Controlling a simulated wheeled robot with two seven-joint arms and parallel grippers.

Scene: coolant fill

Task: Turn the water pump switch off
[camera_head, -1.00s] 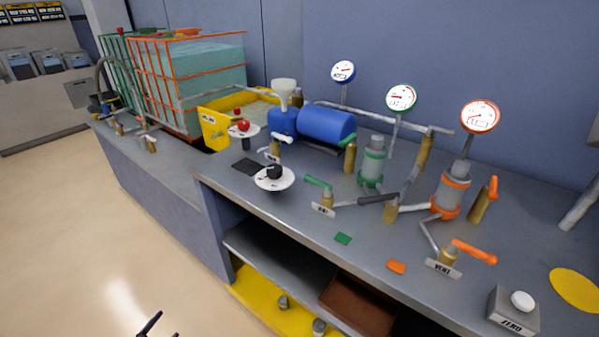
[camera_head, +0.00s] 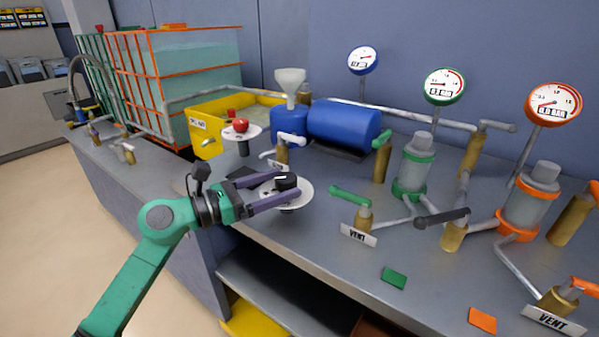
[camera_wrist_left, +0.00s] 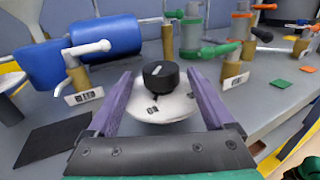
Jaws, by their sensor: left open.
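The pump switch is a black round knob (camera_head: 287,180) with a pale pointer mark, on a white disc (camera_head: 302,194) near the bench's front edge. In the left wrist view the knob (camera_wrist_left: 161,76) stands centred ahead, with small dark lettering on the disc (camera_wrist_left: 172,108) in front of it; I cannot read it surely. My left gripper (camera_head: 289,187) is open, its two purple fingers reaching to either side of the knob. Whether they touch it I cannot tell. In the head view the fingers hide part of the disc. My right gripper is not in view.
A red knob (camera_head: 240,125) on a similar white disc stands behind. A white-handled valve (camera_head: 283,150) and a green-handled valve (camera_head: 361,210) flank the switch. A blue tank (camera_head: 343,125), yellow tub (camera_head: 205,140) and gauges stand further back.

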